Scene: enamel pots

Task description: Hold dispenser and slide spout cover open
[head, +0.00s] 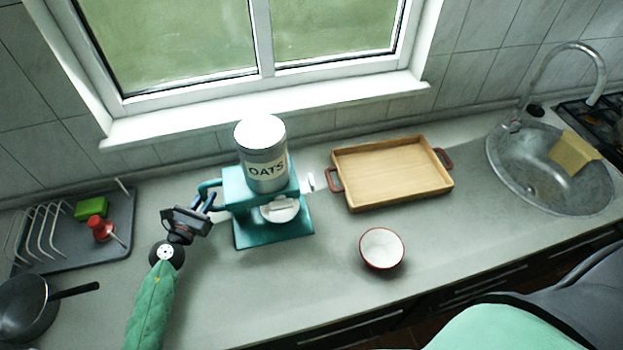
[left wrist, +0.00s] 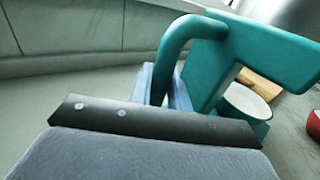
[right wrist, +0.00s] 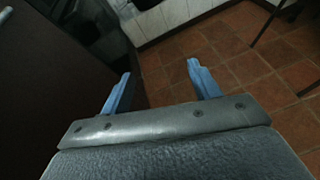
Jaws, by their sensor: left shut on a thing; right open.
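The dispenser (head: 240,186) is a teal stand with a canister marked OATS (head: 263,155) on top, upright on the counter. My left gripper (head: 206,203) is shut on the teal side handle (left wrist: 172,62), on the dispenser's left. My right gripper (right wrist: 156,85) is open and empty, over the floor, away from the counter.
A white bowl with a red rim (head: 382,249) stands front right of the dispenser. A wooden tray (head: 392,172) lies to the right, then a sink (head: 548,170). A dish rack (head: 70,235) and a dark pan (head: 24,306) are at left.

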